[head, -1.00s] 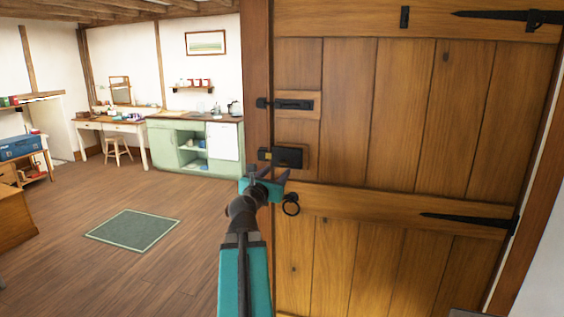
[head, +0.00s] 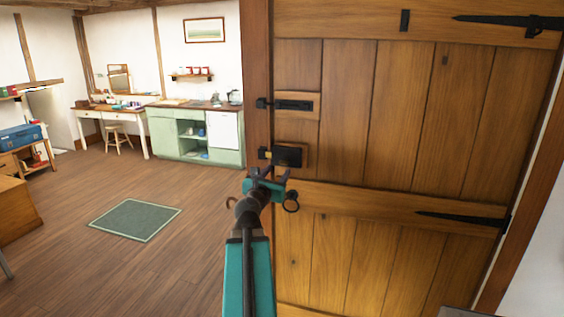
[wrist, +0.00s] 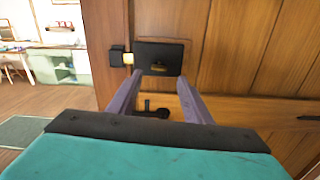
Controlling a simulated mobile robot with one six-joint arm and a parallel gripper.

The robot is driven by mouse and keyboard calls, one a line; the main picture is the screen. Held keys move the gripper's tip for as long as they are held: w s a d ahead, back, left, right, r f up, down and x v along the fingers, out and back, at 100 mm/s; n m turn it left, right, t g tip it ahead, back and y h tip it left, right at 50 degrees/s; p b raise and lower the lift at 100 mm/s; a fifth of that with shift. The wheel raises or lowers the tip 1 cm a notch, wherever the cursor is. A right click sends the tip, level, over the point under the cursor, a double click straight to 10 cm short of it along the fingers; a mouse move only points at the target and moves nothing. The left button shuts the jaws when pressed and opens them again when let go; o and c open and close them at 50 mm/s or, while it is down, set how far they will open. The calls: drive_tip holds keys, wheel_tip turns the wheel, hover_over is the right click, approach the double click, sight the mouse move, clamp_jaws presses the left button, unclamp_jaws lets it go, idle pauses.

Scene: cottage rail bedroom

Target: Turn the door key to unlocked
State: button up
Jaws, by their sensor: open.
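A black rim lock (head: 289,155) is mounted on the left edge of the wooden door (head: 405,110). It also shows in the wrist view (wrist: 170,52), with a small brass piece (wrist: 158,69) low on its face, probably the key or keyhole. It is too small to tell which way a key is turned. My gripper (head: 272,175) is just below and in front of the lock in the head view. In the wrist view its two purple fingers (wrist: 158,77) are spread apart, with the brass piece seen between their tips. Nothing is held. I cannot tell whether the tips touch the lock.
A black bolt (head: 292,105) is above the lock. The door frame (head: 257,90) stands close at left. A green mat (head: 136,219) lies on open floor, with a green cabinet (head: 165,137) beyond.

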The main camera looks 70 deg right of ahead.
sight(285, 161)
drive_tip(key=d+p, duration=0.2)
drive_tip(key=d, duration=0.5)
drive_tip(key=shift+w+d, duration=0.25)
drive_tip(key=shift+c, duration=0.4)
